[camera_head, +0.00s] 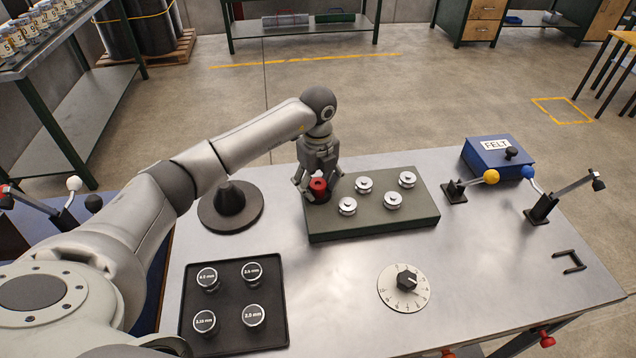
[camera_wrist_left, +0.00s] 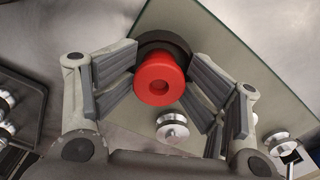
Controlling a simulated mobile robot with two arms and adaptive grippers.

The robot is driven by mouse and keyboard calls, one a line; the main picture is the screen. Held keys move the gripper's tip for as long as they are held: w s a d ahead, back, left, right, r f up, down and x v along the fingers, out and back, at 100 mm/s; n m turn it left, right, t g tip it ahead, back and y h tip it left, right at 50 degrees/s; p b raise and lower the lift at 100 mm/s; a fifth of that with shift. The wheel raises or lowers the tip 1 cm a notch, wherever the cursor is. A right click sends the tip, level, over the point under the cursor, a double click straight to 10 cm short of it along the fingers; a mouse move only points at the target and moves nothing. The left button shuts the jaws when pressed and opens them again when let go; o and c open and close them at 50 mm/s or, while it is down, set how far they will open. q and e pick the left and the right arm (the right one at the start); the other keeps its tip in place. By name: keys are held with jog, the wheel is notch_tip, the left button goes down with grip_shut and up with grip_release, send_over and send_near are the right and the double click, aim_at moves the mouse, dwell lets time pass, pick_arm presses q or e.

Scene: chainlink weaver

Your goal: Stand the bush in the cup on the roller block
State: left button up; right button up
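The red bush (camera_head: 318,184) stands upright at the left end of the dark green roller block (camera_head: 372,224). It has a hole in its top, which shows in the left wrist view (camera_wrist_left: 158,86). A black round cup (camera_wrist_left: 163,41) shows around its lower end, and the bush appears to sit in it. My left gripper (camera_head: 319,188) points down over that end, with one finger on each side of the bush. Its fingers look spread rather than clamped on it, though they are very close. Fingers partly hide the cup. My right gripper is not in view.
Several silver rollers (camera_head: 392,200) stand on the block right of the bush. A black tray (camera_head: 238,340) with labelled pieces lies front left, a black cone stand (camera_head: 231,204) behind it. A dial (camera_head: 404,288), a blue FELT box (camera_head: 498,157) and levers (camera_head: 541,208) are rightward.

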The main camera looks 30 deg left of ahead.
aim_at(317, 183)
pick_arm(q)
jog(key=shift+s+f, duration=0.2)
jog(key=shift+r, duration=0.25)
notch_tip(317, 183, up, 13)
jog(key=b, duration=0.2)
jog(key=shift+w, duration=0.15)
